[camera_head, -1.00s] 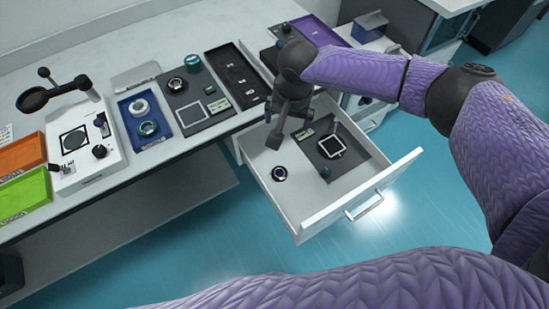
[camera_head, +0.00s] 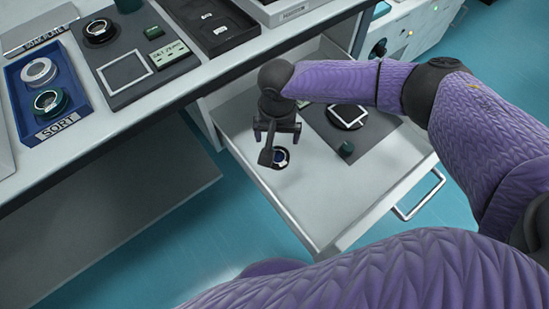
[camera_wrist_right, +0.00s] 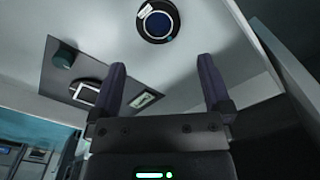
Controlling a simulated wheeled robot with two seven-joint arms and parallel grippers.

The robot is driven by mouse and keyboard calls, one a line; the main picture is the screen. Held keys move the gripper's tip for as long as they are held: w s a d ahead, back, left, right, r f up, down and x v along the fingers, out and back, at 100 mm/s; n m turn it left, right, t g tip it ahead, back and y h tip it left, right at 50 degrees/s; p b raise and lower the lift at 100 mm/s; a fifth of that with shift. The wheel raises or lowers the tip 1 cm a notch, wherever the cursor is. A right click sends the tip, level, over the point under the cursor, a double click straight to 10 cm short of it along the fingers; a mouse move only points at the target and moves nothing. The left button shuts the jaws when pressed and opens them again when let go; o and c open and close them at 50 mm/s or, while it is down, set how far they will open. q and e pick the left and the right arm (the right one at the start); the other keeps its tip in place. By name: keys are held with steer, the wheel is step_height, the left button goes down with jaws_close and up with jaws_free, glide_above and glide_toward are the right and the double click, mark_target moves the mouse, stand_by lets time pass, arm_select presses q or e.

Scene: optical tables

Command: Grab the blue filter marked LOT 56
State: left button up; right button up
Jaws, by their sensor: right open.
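A small round filter (camera_head: 282,156) with a black rim and blue glass lies on the white floor of the open drawer (camera_head: 320,212). In the right wrist view the blue filter (camera_wrist_right: 159,22) shows at the top, with a small white label on its rim, too small to read. My right gripper (camera_head: 276,141) is over the drawer, right by the filter, and partly hides it in the head view. In the right wrist view the gripper's fingers (camera_wrist_right: 161,72) stand apart with nothing between them, and the filter lies beyond their tips. My left gripper is not in view.
In the drawer, a grey mat (camera_head: 377,150) holds a dark round piece with a white square frame (camera_head: 347,116) and a green knob-like piece (camera_head: 346,148). The drawer's front is clear. A blue SORT tray (camera_head: 22,102) stands on the table.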

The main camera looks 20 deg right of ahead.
mark_target(278, 156)
step_height(278, 156, down, 9)
steer(key=b, duration=0.6)
steer(key=shift+s+d, duration=0.1)
steer(key=shift+d, duration=0.05)
steer(key=shift+f+b, duration=0.3)
steer(key=shift+b, duration=0.15)
steer(key=shift+r, duration=0.2)
steer(key=shift+c, duration=0.4)
steer(key=c, duration=0.7)
steer(key=shift+c, duration=1.2)
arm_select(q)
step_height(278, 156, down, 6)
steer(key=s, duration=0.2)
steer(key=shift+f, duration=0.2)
